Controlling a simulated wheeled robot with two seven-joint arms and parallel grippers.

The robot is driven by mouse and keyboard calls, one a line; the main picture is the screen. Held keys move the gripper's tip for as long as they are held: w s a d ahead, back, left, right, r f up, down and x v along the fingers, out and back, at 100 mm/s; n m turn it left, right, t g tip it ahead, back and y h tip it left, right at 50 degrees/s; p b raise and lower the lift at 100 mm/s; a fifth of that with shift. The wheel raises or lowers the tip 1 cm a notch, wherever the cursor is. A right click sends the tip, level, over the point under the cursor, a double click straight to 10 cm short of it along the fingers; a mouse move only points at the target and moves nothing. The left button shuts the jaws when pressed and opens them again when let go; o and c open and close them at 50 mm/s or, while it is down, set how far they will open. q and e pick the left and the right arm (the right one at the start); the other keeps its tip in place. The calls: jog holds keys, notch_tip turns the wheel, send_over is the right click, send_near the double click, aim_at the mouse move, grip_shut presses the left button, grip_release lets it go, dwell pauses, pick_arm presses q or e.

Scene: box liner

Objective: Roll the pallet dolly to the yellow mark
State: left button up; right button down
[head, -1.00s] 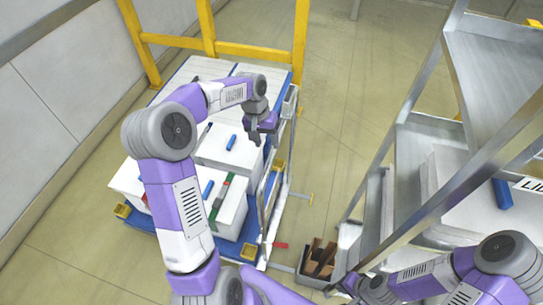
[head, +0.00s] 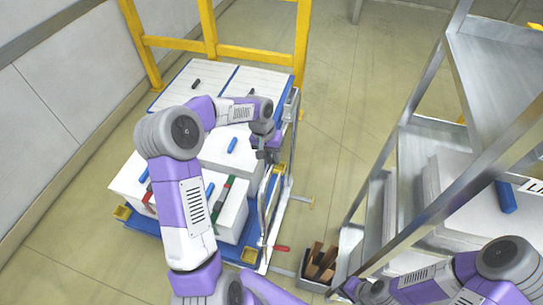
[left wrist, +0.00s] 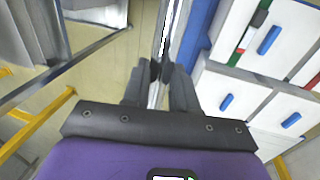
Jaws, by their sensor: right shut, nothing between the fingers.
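The pallet dolly is a blue deck (head: 145,222) with yellow corner pieces, loaded with white boxes (head: 130,181), left of centre in the head view. An upright silver frame (head: 265,215) stands along its right side. My left gripper (head: 268,156) is at this frame. In the left wrist view, the gripper's dark fingers (left wrist: 155,72) lie on either side of a silver bar (left wrist: 154,95). I cannot tell whether they press on it. My right gripper (head: 352,287) is shut and empty at the bottom, partly hidden by its arm. I cannot make out a yellow floor mark.
A yellow railing (head: 215,46) stands behind the dolly, and a wall (head: 60,90) runs along the left. A metal shelf rack (head: 415,145) stands on the right. A bin with brown pieces (head: 318,262) sits in front.

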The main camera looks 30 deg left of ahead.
pick_arm(q)
grip_shut()
jog(key=shift+w+d, duration=0.15)
jog(key=shift+d, duration=0.7)
jog(key=o, duration=0.6)
grip_release()
jog(key=shift+w+d, duration=0.1)
jog(key=shift+a+r, duration=0.1)
jog(key=shift+a, duration=0.15)
jog(key=r, duration=0.2)
jog(key=a+r, duration=0.1)
jog(key=r, duration=0.2)
jog(key=r+p, duration=0.1)
jog(key=r, duration=0.1)
jog(key=shift+s+a+r, duration=0.15)
jog(key=shift+s+a, duration=0.05)
jog(key=shift+s, duration=0.05)
